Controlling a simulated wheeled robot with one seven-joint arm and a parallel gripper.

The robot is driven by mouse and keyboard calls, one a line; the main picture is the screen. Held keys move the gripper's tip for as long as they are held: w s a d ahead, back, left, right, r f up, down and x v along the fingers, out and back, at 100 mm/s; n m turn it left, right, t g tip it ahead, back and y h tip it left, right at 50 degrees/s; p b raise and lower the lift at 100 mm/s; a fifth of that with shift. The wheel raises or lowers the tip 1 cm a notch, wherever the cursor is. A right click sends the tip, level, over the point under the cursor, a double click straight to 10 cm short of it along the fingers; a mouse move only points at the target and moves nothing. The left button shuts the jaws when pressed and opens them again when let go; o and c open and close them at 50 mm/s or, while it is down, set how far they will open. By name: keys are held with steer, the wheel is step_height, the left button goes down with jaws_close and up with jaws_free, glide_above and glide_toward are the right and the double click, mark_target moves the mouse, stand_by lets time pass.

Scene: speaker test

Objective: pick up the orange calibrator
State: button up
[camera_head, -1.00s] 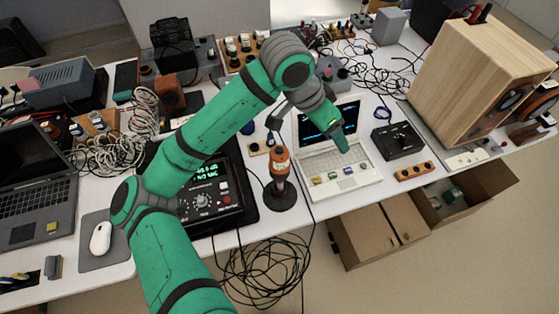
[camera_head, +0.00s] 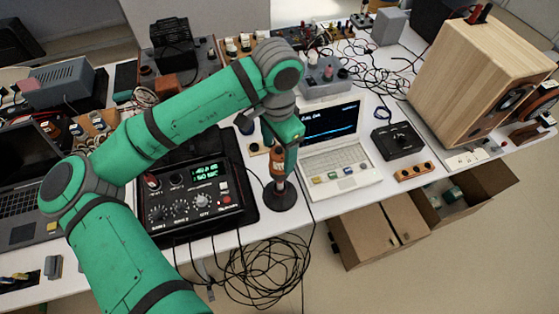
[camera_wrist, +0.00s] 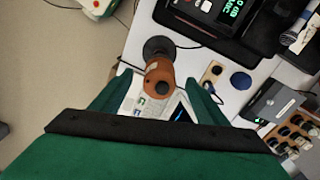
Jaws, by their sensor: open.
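The orange calibrator (camera_head: 277,158) stands upright on a round black base (camera_head: 281,197) near the table's front edge, right of a black control box. My gripper (camera_head: 290,167) points down over it and hides part of it. In the wrist view the calibrator (camera_wrist: 159,78) shows between the two green fingers of my open gripper (camera_wrist: 157,84). Whether either finger touches it cannot be told.
The black control box (camera_head: 200,199) with green digits is close on the left. A white laptop (camera_head: 340,172) is close on the right. Cables (camera_head: 265,268) hang below the table edge. A large wooden speaker (camera_head: 475,75) stands at the right.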

steer(key=shift+w+d+f, duration=0.1)
steer(key=shift+f, duration=2.45)
steer(key=c, duration=1.5)
steer(key=shift+o, duration=0.2)
steer(key=shift+r, duration=0.1)
steer(key=shift+r, duration=0.55)
steer(key=s+r, duration=1.1)
steer(key=s, duration=0.3)
steer(key=shift+r, duration=0.35)
